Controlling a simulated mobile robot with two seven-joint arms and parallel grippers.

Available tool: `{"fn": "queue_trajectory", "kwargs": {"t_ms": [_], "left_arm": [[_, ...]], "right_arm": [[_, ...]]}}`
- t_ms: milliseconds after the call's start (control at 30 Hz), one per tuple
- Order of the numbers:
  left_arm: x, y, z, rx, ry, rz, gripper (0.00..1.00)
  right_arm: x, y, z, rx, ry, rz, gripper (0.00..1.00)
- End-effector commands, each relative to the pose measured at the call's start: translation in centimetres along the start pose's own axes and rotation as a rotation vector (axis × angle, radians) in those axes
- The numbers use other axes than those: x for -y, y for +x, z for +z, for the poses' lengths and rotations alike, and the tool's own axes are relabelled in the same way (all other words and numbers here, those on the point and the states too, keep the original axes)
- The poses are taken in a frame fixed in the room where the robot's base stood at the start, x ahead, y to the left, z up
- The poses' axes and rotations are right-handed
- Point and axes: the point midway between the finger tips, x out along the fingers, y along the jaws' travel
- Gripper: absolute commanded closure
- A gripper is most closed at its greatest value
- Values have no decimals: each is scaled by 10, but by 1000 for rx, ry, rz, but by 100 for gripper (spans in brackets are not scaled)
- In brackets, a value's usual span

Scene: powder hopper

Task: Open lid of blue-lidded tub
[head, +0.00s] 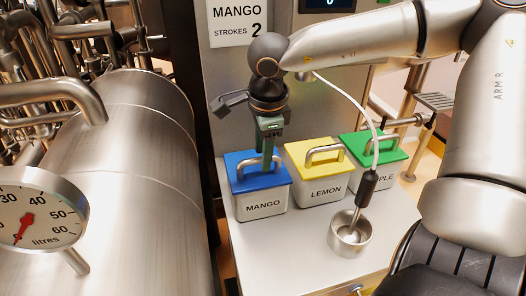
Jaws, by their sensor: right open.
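The blue-lidded tub (263,206), labelled MANGO, stands at the left end of the grey counter. Its blue lid (273,181) lies flat on top and looks closed. The lid's handle (241,170) is partly hidden by my right gripper. My right gripper (268,163) points down over the blue lid, with its open fingers at the handle. I cannot tell whether the fingers touch the handle. My left gripper is not in view.
A yellow-lidded LEMON tub (322,184) and a green-lidded tub (394,174) stand to the right. A metal cup (350,240) with a corded probe (367,185) stands in front. A large steel tank (125,190) with a litres gauge (38,212) fills the left.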

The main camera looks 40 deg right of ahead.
Motion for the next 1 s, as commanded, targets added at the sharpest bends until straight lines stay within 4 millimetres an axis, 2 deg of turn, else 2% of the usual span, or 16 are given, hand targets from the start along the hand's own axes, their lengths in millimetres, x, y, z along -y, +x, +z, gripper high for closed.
{"fn": "queue_trajectory", "kwargs": {"t_ms": [233, 667, 1000], "left_arm": [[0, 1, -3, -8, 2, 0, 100], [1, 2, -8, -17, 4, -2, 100], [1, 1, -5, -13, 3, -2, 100]], "right_arm": [[0, 1, 0, 0, 0, 0, 52], [0, 0, 0, 0, 0, 0, 100], [0, 0, 0, 0, 0, 0, 100]]}}
